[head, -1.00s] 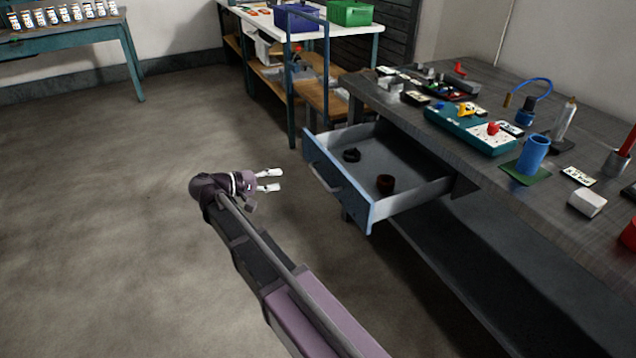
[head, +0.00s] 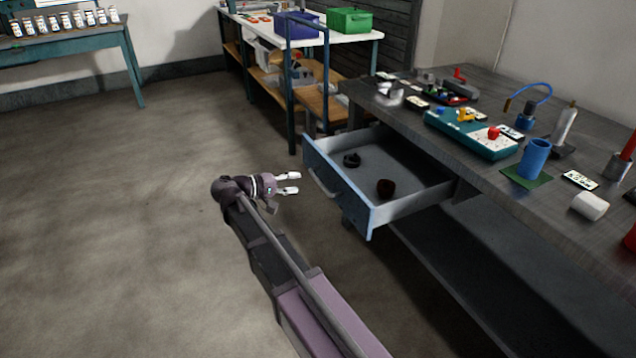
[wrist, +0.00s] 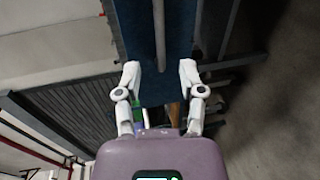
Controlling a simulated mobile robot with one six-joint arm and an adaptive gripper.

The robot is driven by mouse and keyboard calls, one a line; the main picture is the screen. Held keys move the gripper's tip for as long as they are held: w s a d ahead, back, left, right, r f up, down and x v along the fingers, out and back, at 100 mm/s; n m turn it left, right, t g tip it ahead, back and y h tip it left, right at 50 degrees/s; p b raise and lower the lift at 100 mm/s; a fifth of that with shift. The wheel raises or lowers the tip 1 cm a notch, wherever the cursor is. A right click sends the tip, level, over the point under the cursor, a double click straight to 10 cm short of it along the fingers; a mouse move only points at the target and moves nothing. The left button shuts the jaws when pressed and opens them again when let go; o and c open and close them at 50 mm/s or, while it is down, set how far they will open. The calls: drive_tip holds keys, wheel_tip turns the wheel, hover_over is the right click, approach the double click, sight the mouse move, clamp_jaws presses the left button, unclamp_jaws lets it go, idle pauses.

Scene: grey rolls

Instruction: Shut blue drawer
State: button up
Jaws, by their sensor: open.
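The blue drawer (head: 340,190) stands pulled out from under the grey workbench, with its front and bar handle (head: 324,184) facing my arm. Two small dark round items lie inside it, one black (head: 352,159) and one dark brown (head: 385,188). My gripper (head: 290,183) is open and empty, just left of the drawer front in the head view, with a small gap showing between them. In the wrist view my open fingers (wrist: 158,80) point at the blue drawer front (wrist: 180,45) and its handle (wrist: 159,30). Whether they touch it I cannot tell.
The workbench (head: 480,180) carries a teal tray (head: 470,135), a blue cup (head: 534,158), a white block (head: 589,206) and other small things. The floor at left is clear.

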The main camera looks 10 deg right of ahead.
sight(318, 180)
drive_tip(key=b+x, duration=0.1)
drive_tip(key=x, duration=0.7)
drive_tip(key=shift+d, duration=0.1)
clamp_jaws()
